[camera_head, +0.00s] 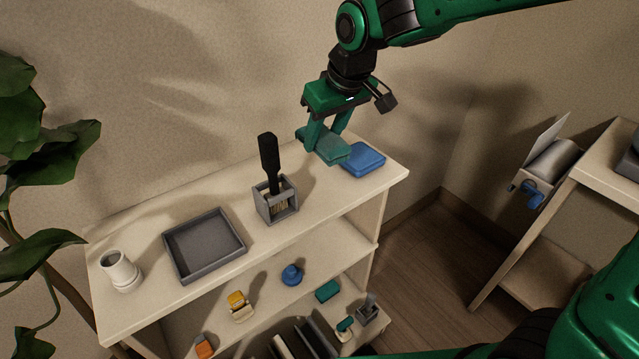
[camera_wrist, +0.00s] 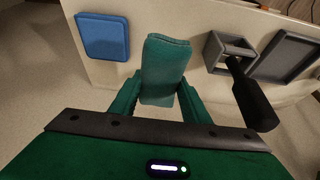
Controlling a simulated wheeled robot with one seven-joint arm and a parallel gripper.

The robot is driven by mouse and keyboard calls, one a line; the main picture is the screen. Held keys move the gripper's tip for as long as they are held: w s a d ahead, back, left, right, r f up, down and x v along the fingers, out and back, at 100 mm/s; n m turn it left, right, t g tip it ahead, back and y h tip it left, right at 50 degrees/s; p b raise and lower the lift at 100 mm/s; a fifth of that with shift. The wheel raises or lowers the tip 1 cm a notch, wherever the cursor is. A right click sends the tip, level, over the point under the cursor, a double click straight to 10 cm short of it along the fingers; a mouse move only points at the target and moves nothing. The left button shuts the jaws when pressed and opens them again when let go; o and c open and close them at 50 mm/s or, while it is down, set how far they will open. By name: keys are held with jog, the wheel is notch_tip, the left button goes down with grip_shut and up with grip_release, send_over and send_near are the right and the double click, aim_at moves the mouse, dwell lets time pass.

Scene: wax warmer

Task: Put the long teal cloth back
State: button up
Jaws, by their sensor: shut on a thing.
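The long teal cloth (camera_head: 333,149) is a folded teal strip held between the fingers of my gripper (camera_head: 327,134), above the right part of the shelf top. In the wrist view the teal cloth (camera_wrist: 165,68) sticks out past the fingertips of my gripper (camera_wrist: 158,92), which are shut on its near part. A blue folded cloth (camera_head: 363,160) lies flat on the shelf top close to the right end, just right of the held cloth. The blue cloth also shows at the upper left of the wrist view (camera_wrist: 103,37). Whether the teal cloth touches the shelf top is unclear.
A grey holder (camera_head: 277,205) with a black-handled brush (camera_head: 268,158) stands left of my gripper. Farther left are an empty grey tray (camera_head: 206,245) and a white cup (camera_head: 120,270). Small items sit on the lower shelf, including a teal block (camera_head: 328,290).

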aim_at(335, 145)
jog(key=shift+a+f, duration=0.1)
jog(key=shift+a, duration=0.05)
notch_tip(335, 145, down, 10)
jog(key=shift+r, duration=0.1)
dwell(0.5)
jog(key=o, duration=0.9)
jog(key=shift+o, duration=0.2)
jog(key=v, duration=1.2)
jog(key=shift+s, duration=0.1)
